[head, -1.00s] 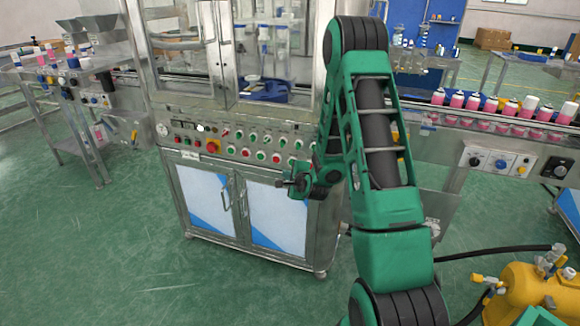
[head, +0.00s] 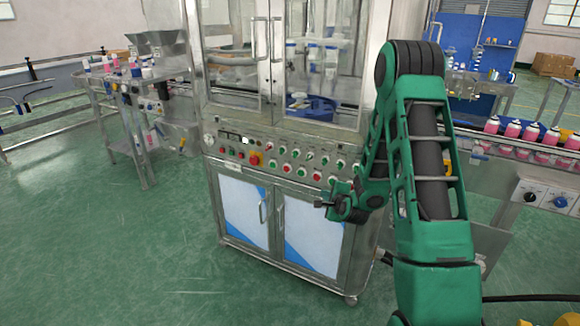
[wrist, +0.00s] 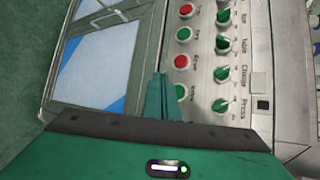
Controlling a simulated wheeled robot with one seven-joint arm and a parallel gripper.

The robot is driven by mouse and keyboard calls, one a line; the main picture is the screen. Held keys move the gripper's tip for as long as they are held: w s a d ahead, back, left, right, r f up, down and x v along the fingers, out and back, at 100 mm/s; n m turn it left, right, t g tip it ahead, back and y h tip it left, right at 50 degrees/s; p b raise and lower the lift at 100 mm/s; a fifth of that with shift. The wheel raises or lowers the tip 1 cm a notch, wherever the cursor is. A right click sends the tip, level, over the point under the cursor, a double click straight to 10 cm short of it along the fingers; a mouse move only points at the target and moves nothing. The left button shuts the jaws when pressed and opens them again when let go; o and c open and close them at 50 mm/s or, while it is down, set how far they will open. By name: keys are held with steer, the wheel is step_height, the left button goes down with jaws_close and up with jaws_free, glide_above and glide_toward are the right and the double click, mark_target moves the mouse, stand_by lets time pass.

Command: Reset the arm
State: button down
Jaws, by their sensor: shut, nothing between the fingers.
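My green arm is bent at the right of the head view. My gripper (head: 322,204) is at its end, in front of the cabinet's lower part, a little below the button panel. In the wrist view my gripper's green fingers (wrist: 160,98) lie together, shut and empty, in front of the panel. The steel crimping machine (head: 210,165) stands in front of me with glass doors above and white-and-blue cabinet doors (head: 312,235) below. Its control panel (head: 275,158) carries red and green buttons and green knobs. Whether my gripper touches the machine cannot be told.
A conveyor (head: 485,140) with pink bottles (head: 512,130) runs off to the right behind my arm. A steel table (head: 130,150) with hoppers stands at the left. Green floor (head: 120,260) is clear at the front left. A blue board (head: 485,45) stands at the back right.

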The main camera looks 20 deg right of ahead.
steer(key=shift+r, duration=0.1)
steer(key=s+a+r+n+g+y, duration=0.1)
steer(key=s+r+n+g, duration=0.3)
steer(key=s, duration=1)
steer(key=s+a+r+n+g+y, duration=0.1)
steer(key=s+a+r+n+g, duration=0.3)
steer(key=s+r+n, duration=0.4)
steer(key=s+a+r+n+g+y, duration=0.1)
steer(key=s+r+n+g, duration=0.3)
steer(key=s, duration=1.8)
steer(key=shift+s+a+r+n+g, duration=0.25)
steer(key=shift+a+r+n+g, duration=0.15)
steer(key=shift+a+r+n, duration=0.45)
steer(key=shift+d+r, duration=0.1)
steer(key=shift+d, duration=0.05)
